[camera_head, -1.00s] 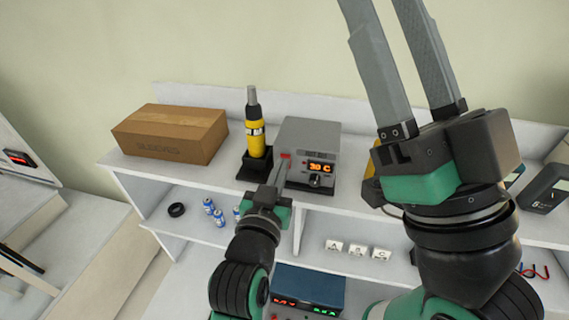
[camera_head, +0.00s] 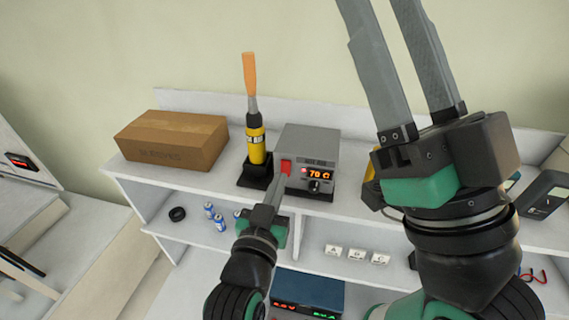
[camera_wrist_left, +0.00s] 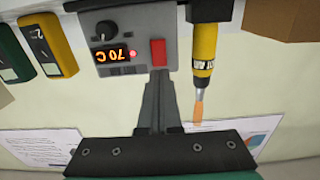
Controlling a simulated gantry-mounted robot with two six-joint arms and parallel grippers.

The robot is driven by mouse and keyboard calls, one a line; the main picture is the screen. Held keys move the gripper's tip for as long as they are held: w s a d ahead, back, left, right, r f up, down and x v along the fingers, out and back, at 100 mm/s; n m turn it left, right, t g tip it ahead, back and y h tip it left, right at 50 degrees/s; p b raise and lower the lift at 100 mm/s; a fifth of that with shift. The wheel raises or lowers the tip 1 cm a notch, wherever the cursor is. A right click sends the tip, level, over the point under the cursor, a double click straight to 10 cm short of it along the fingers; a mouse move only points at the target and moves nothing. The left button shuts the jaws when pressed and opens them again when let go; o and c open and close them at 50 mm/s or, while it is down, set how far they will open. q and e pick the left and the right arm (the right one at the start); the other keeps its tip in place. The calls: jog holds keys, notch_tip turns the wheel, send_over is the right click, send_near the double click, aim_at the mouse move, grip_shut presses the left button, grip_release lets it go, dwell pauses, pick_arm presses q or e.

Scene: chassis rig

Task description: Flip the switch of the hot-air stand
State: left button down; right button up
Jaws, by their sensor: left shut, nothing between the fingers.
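The hot-air stand is a grey box (camera_head: 308,145) on the top shelf, with an orange display reading 70 C. Its red switch (camera_head: 286,167) is on the front left; it also shows in the left wrist view (camera_wrist_left: 158,52). A small red light beside the display is lit. The yellow hot-air tool (camera_head: 256,148) stands upright in its black holder, an orange plume above its nozzle. My left gripper (camera_head: 281,180) is shut and empty, tips just below the switch; contact is unclear. My right gripper (camera_head: 384,8) has its fingers apart, raised at the right, its tips cut off by the frame.
A cardboard box (camera_head: 172,140) stands on the shelf left of the tool. Batteries (camera_head: 214,217) and a black ring (camera_head: 177,214) lie on the lower shelf, with white lettered blocks (camera_head: 356,254) further right. A blue device (camera_head: 308,292) stands below.

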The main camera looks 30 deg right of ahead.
pick_arm(q)
jog(key=p+v, duration=0.2)
jog(key=v, duration=0.2)
jog(key=shift+s+a, duration=0.25)
jog(key=shift+s, duration=0.05)
jog(key=w+a+r+n+t+y, duration=0.1)
jog(key=w+a+r+t+y, duration=0.15)
jog(key=a+r, duration=0.65)
jog(key=w+a+r+n+t+y, duration=0.15)
jog(key=a+r+t, duration=0.25)
jog(key=a+r, duration=0.5)
jog(key=s+a+r+n+t+y, duration=0.4)
jog(key=s+a+r+t, duration=0.3)
jog(key=s+a+r, duration=0.6)
notch_tip(320, 180, up, 2)
jog(key=s+y+p, duration=0.1)
jog(key=s, duration=0.1)
jog(key=shift+s+r, duration=0.15)
jog(key=shift+s, duration=0.15)
